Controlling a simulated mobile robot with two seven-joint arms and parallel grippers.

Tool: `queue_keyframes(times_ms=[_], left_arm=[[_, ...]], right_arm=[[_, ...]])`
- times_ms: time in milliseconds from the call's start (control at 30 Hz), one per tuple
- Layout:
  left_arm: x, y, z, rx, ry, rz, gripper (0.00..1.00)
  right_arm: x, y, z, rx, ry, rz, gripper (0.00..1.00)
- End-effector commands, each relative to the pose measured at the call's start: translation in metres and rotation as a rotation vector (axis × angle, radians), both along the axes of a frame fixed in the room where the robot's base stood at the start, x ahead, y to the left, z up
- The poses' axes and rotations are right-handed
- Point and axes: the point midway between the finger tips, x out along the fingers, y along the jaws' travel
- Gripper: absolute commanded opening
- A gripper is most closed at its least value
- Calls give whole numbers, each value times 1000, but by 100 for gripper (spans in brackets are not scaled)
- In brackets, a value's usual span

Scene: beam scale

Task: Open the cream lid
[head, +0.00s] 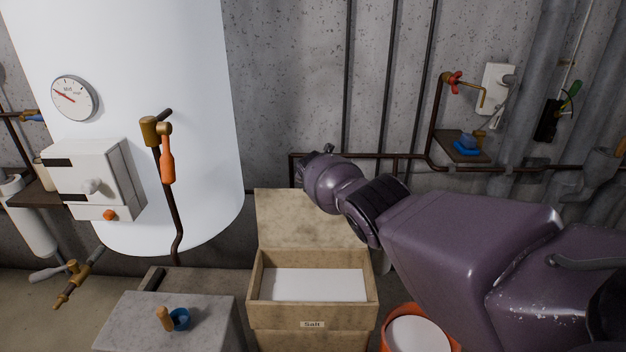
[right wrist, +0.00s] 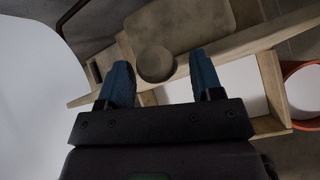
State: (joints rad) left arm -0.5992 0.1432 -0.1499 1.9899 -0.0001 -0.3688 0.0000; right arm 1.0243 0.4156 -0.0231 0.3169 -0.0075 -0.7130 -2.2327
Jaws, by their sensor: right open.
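The salt box (head: 312,313), labelled "Salt", stands open in the middle of the head view with white salt (head: 312,284) inside. Its cream lid (head: 292,216) is raised at the back of the box. My right arm crosses in from the right, and its hand (head: 316,162) is over the lid's upper right; the fingers are mostly hidden there. In the right wrist view my right gripper (right wrist: 158,63) is open, with a round knob (right wrist: 154,66) between or just beyond its blue fingertips. I cannot tell if they touch it. My left gripper is not in view.
A large white tank (head: 205,80) stands on the left. A grey block (head: 130,320) holds a blue cup (head: 180,319). An orange bucket (head: 387,330) is right of the box, partly below my arm. Pipes run along the wall behind.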

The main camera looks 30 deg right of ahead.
Motion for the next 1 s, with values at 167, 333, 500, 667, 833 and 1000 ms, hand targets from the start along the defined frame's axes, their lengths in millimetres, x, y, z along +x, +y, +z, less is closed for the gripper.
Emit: queue_keyframes(times_ms=[167, 333, 500, 667, 833, 1000], left_arm=[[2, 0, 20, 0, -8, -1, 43], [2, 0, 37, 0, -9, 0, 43], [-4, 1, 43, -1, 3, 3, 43], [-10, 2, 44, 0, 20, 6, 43], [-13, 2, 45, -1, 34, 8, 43], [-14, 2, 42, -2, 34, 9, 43]], right_arm=[[-4, 3, 14, -1, -4, 0, 60], [-11, 7, 21, 0, -2, 2, 60], [-17, 11, 25, -1, -1, 1, 60], [-24, 14, 32, -2, 1, 1, 60], [-32, 19, 40, 0, 1, 1, 60], [-38, 23, 49, 0, -1, -1, 60]])
